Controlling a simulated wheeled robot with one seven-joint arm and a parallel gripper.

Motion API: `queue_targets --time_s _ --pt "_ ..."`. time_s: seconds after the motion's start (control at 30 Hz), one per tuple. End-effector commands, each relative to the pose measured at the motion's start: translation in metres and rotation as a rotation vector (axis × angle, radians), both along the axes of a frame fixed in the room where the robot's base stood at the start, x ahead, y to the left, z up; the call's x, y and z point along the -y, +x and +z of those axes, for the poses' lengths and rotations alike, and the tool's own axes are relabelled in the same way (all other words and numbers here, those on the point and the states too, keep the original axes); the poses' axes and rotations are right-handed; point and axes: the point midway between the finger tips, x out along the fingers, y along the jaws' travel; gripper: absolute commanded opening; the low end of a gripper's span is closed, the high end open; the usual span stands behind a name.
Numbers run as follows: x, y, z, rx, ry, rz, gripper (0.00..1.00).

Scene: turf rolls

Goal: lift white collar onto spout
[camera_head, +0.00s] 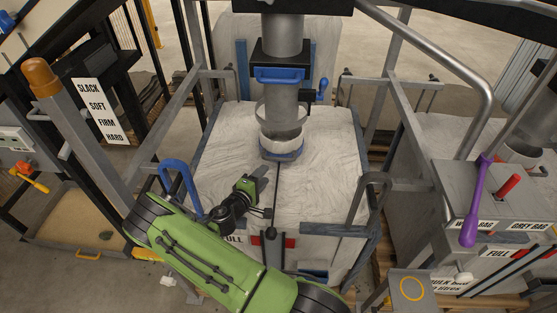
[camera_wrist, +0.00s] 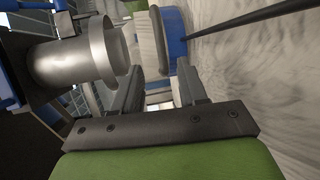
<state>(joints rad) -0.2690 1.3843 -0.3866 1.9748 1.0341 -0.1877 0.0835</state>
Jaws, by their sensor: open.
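The grey metal spout (camera_head: 282,98) hangs down over the middle of the white bulk bag. The white collar (camera_head: 283,139) stands up from the bag top just below the spout's flared end, with a blue-grey band (camera_head: 280,154) around its lower part. In the wrist view the white collar (camera_wrist: 144,30) and its blue band (camera_wrist: 174,30) lie beyond the fingers, with the spout (camera_wrist: 75,62) to the left. My gripper (camera_head: 261,177) is open and empty, in front of the collar and slightly left of it. It also shows in the wrist view (camera_wrist: 158,88). Whether the collar touches the spout is unclear.
The bag (camera_head: 325,150) sits within a grey metal frame with blue loops (camera_head: 182,185). A thin black rod or cord (camera_head: 276,195) runs down from the collar beside my gripper. A control box with a purple lever (camera_head: 475,205) stands right. A post with an orange cap (camera_head: 40,76) stands left.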

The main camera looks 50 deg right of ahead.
Motion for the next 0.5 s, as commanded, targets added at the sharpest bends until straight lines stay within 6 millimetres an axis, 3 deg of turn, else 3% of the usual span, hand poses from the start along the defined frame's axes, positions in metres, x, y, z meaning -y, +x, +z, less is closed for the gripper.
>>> queue_targets --time_s 0.3,0.5 --pt "0.077 0.020 -0.015 0.004 0.001 -0.005 0.42" --pt "0.105 0.029 -0.021 0.002 0.000 -0.002 0.42"
